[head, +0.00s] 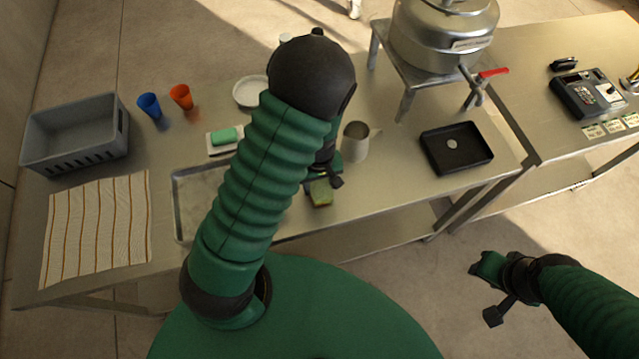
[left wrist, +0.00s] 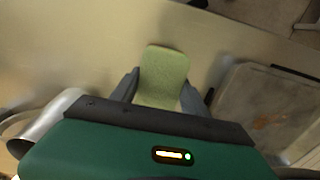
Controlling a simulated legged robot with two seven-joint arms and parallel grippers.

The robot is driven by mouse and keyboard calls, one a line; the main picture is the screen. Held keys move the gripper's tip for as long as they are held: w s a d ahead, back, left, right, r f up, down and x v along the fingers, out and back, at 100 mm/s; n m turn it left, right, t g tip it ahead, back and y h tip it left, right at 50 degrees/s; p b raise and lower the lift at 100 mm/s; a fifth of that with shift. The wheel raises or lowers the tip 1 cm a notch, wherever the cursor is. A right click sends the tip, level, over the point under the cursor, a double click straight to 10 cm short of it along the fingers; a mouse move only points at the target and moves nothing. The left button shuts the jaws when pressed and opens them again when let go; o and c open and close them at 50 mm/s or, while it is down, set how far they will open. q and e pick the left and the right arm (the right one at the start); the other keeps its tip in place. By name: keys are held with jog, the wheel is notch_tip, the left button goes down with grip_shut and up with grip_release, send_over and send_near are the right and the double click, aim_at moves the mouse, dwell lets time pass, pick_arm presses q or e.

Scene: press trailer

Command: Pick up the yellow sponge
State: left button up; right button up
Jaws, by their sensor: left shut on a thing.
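The yellow sponge (head: 320,193) is at the front part of the metal table, beside the tray's right side in the head view. In the left wrist view, the sponge (left wrist: 163,75) shows a yellow-green face between the two fingers. I cannot tell whether the sponge touches the table.
A metal tray (head: 186,205) lies left of the sponge and a metal pitcher (head: 355,142) stands behind it to the right. A green block (head: 224,136), blue cup (head: 149,105), orange cup (head: 181,96), grey crate (head: 75,150), striped cloth (head: 97,232) and black tray (head: 456,165) also occupy the table.

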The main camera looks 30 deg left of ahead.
aim_at(319, 185)
pick_arm(q)
notch_tip(319, 185, up, 3)
jog(key=shift+r+p, duration=0.1)
jog(key=shift+p, duration=1.05)
jog(key=s+d+p, duration=0.8)
jog(key=s, duration=0.5)
jog(key=shift+s+r+p, duration=0.3)
jog(key=shift+s+r, duration=0.1)
jog(key=shift+r, duration=0.05)
jog(key=shift+d, duration=0.15)
